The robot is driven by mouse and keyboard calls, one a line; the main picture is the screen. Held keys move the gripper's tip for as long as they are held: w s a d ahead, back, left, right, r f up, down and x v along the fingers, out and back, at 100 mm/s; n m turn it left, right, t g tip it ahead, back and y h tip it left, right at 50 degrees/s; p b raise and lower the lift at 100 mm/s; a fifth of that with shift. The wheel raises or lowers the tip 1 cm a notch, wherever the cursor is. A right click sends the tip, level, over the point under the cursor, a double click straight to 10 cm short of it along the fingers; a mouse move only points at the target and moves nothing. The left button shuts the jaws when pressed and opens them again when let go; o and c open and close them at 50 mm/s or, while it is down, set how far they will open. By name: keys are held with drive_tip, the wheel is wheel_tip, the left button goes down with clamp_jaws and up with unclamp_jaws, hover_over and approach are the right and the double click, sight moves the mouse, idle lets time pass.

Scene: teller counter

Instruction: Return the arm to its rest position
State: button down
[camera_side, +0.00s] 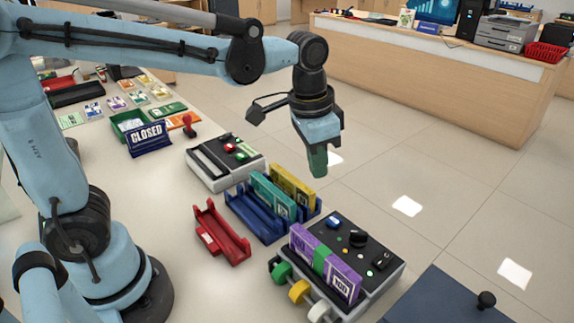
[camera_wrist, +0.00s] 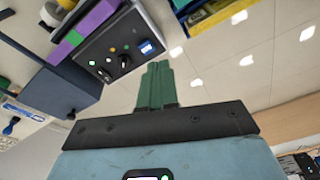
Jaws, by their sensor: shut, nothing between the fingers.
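My arm is light blue with dark joints and reaches across the top of the side view. My gripper (camera_side: 319,168) hangs from its end, pointing down, above and beyond the counter's far edge. Its green fingers are together with nothing between them. In the wrist view my gripper (camera_wrist: 157,75) also shows its green fingers pressed side by side and empty. The fingers touch nothing that I can see.
Below my gripper stand a blue tray (camera_side: 243,216) with teal and yellow note bundles, a red tray (camera_side: 222,232), a control box (camera_side: 385,285) with a purple bundle, and a grey device (camera_side: 208,172). A CLOSED sign (camera_side: 149,138) stands at left. Open floor lies behind.

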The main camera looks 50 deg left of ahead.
drive_tip(key=s+a+f+n+t, duration=0.2)
drive_tip(key=s+a+n+t, duration=0.2)
drive_tip(key=s+a, duration=0.3)
drive_tip(key=shift+a+t, duration=0.5)
drive_tip(key=shift+t, duration=0.2)
